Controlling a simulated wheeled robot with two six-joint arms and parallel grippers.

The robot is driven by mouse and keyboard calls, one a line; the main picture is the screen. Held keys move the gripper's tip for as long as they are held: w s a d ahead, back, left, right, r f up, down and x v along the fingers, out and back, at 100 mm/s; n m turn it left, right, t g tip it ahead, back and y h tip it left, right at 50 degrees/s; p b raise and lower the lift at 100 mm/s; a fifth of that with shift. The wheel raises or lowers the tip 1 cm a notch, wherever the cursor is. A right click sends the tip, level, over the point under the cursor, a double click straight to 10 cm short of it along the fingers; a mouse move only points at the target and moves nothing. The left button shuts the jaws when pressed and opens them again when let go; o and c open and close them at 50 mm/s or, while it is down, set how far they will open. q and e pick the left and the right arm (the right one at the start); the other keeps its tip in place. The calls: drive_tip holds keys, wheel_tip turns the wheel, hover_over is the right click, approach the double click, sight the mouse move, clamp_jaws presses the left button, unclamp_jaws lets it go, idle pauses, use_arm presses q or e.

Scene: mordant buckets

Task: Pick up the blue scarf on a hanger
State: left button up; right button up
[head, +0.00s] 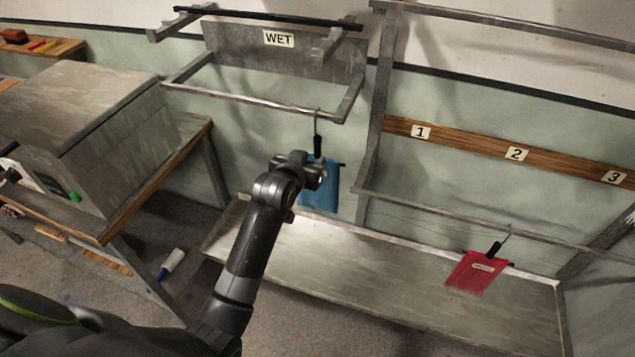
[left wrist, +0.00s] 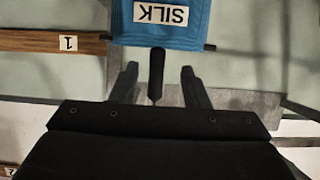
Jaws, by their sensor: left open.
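The blue scarf (head: 322,190) hangs from a black-handled hanger (head: 317,143) hooked on the metal rail under the WET sign. In the left wrist view the scarf (left wrist: 190,22) bears a SILK label and appears upside down. My left gripper (head: 318,168) is in front of the scarf and hides part of it. In the left wrist view the hanger's black handle (left wrist: 156,72) stands between the two open fingers of my left gripper (left wrist: 158,85); I cannot tell if either finger touches it. My right gripper is not in view.
A red scarf (head: 477,271) hangs from the lower rail at the right, above a metal trough (head: 400,290). The WET rack (head: 255,100) is fixed to the wall. A wooden board (head: 470,140) carries labels 1, 2 and 3. A grey metal box (head: 90,130) stands on the left bench.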

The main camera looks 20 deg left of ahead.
sight(316, 153)
use_arm(q)
drive_tip(key=shift+w+d+f+p, duration=0.1)
drive_tip(key=shift+w+p, duration=0.4)
drive_tip(key=shift+w, duration=0.4)
drive_tip(key=shift+p+x, duration=0.5)
drive_tip(key=shift+x, duration=1.4)
drive_tip(key=shift+d, duration=0.1)
clamp_jaws()
